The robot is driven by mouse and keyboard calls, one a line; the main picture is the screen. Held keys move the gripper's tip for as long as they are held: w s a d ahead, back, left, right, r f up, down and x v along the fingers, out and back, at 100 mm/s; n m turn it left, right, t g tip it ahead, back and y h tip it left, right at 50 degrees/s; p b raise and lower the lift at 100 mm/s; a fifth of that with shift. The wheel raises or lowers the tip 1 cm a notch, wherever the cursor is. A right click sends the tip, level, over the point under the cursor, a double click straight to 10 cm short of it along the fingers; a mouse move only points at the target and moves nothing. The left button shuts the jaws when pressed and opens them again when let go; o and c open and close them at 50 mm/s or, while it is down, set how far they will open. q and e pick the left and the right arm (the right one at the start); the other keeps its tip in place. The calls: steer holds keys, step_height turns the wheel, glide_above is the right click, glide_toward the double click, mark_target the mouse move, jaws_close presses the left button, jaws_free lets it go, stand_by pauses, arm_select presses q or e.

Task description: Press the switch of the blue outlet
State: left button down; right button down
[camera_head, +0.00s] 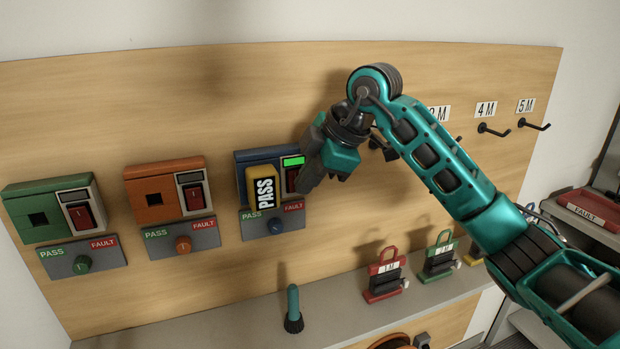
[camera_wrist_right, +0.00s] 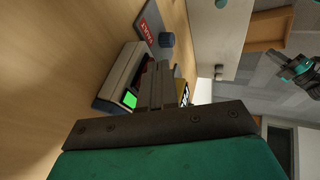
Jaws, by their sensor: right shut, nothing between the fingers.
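The blue outlet (camera_head: 243,157) is on the wooden board, third from the left, with a yellow block marked PASS (camera_head: 264,190) at its front. Its green indicator (camera_head: 293,161) is lit. Its dark red switch (camera_head: 291,180) is partly hidden by my right gripper (camera_head: 306,184). That gripper is shut and empty, with its fingertips at the switch; contact cannot be made out. In the right wrist view the shut fingers (camera_wrist_right: 155,85) overlap the outlet (camera_wrist_right: 122,75) beside its green light (camera_wrist_right: 130,99). A teal and black part that looks like my left gripper (camera_wrist_right: 298,66) shows at the right there, its jaws unclear.
A green outlet (camera_head: 30,217) and an orange outlet (camera_head: 152,188) are to the left. A PASS/FAULT plate with a blue knob (camera_head: 275,225) is below the blue outlet. The shelf (camera_head: 225,318) holds a teal upright object (camera_head: 293,308) and red (camera_head: 384,275) and green (camera_head: 440,257) tagged holders.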

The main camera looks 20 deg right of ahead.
steer(key=shift+w+f+b, duration=0.1)
steer(key=shift+w+b, duration=0.05)
steer(key=shift+b, duration=0.2)
steer(key=shift+r+p, duration=0.8)
steer(key=shift+r, duration=0.05)
